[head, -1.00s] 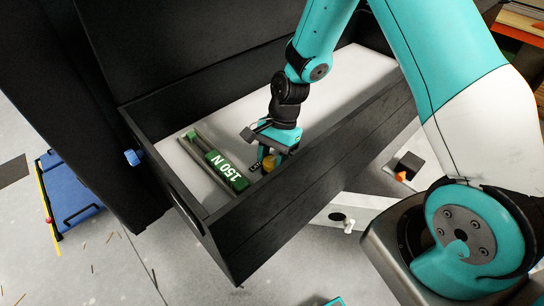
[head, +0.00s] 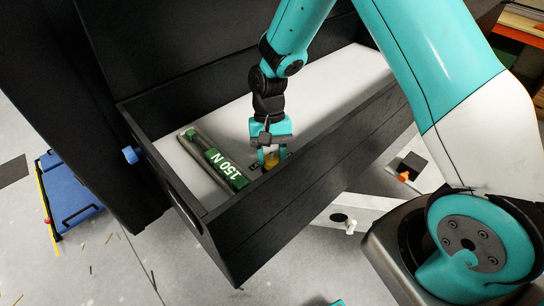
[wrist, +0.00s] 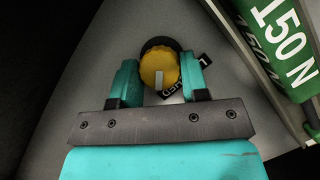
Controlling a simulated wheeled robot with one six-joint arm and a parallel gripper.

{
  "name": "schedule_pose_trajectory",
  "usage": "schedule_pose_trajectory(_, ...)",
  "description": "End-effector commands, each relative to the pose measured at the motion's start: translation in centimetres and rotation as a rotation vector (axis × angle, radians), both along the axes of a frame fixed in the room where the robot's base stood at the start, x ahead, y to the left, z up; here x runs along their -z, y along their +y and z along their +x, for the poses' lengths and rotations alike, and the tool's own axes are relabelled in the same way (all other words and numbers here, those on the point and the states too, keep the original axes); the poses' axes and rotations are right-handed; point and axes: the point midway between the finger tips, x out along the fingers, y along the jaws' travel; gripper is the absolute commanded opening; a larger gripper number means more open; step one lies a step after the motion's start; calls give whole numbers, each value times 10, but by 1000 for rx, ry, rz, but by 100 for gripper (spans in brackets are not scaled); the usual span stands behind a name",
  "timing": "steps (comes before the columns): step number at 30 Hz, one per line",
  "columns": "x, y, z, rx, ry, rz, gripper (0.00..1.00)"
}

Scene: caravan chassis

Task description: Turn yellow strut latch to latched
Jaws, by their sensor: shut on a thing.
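The yellow strut latch (wrist: 160,65) is a ribbed round knob on a dark base in the wrist view, with a grey pointer mark towards my gripper. In the head view the latch (head: 271,159) shows small inside the black box, beside the green strut. My gripper (wrist: 158,78) has one teal finger on each side of the knob and is shut on it. The gripper (head: 269,153) also shows in the head view, pointing down into the box. A black label with white letters (wrist: 200,62) lies beside the knob, partly hidden by the right finger.
A green strut marked 150 N (head: 222,165) lies on the light box floor, close to the left of my gripper. The black box wall (head: 300,160) rises close on the near side. The box floor behind is clear. A blue case (head: 72,198) lies on the ground outside.

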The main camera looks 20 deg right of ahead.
Motion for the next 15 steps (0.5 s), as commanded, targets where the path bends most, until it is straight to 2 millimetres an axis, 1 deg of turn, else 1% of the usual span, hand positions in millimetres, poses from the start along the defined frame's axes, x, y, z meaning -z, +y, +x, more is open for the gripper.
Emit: schedule_pose_trajectory(15, 1, 3, 0, -485, -2, -1, 18)
